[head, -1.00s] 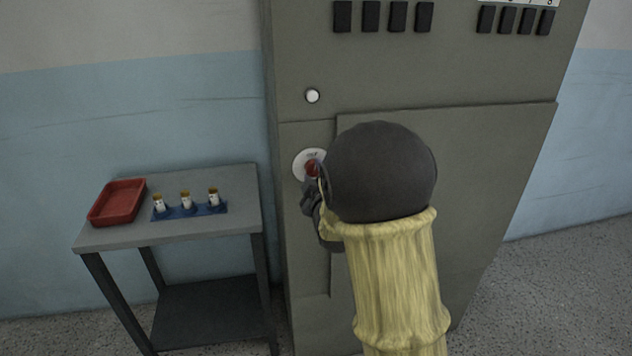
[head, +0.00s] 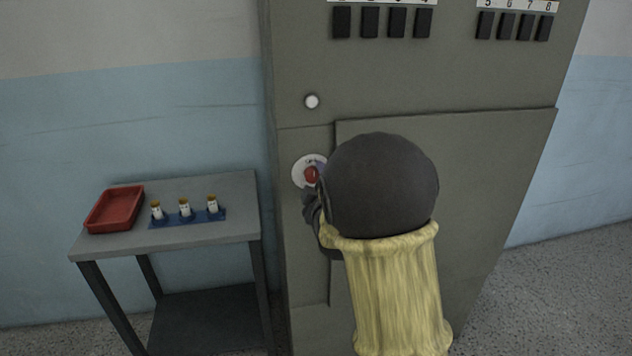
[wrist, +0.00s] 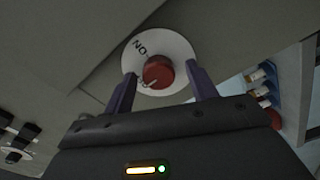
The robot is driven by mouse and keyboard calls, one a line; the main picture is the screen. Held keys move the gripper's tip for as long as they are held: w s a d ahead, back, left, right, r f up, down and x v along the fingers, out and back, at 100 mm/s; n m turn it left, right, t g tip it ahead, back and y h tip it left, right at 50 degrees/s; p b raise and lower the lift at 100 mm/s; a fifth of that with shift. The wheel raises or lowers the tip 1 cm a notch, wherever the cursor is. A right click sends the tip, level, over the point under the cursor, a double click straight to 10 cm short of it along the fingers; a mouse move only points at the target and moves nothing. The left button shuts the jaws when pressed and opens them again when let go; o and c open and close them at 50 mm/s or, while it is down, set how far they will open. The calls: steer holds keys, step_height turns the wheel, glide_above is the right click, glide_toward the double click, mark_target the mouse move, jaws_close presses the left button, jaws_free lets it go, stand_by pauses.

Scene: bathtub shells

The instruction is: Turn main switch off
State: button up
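The main switch is a red round knob (head: 311,174) on a white round plate (head: 299,172) on the grey cabinet front. In the wrist view the knob (wrist: 158,71) sits on its white plate (wrist: 176,46), with "ON" lettering beside it. My gripper (wrist: 162,88) is open, with one finger on each side of the knob and gaps visible between the fingers and the knob. How deep the fingertips reach along the knob is hard to tell. In the head view my arm hides most of the gripper.
A white round lamp or button (head: 311,102) is above the switch. Black breaker switches (head: 369,22) line the cabinet top (head: 450,75). At left a grey table (head: 235,187) carries a red tray (head: 115,208) and a blue rack (head: 188,218) with small white cylinders.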

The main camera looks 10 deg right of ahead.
steer(key=shift+s+a+r, duration=0.1)
steer(key=shift+s, duration=0.05)
steer(key=shift+s, duration=0.25)
steer(key=s+b, duration=0.9)
steer(key=s, duration=0.7)
steer(key=shift+s, duration=0.35)
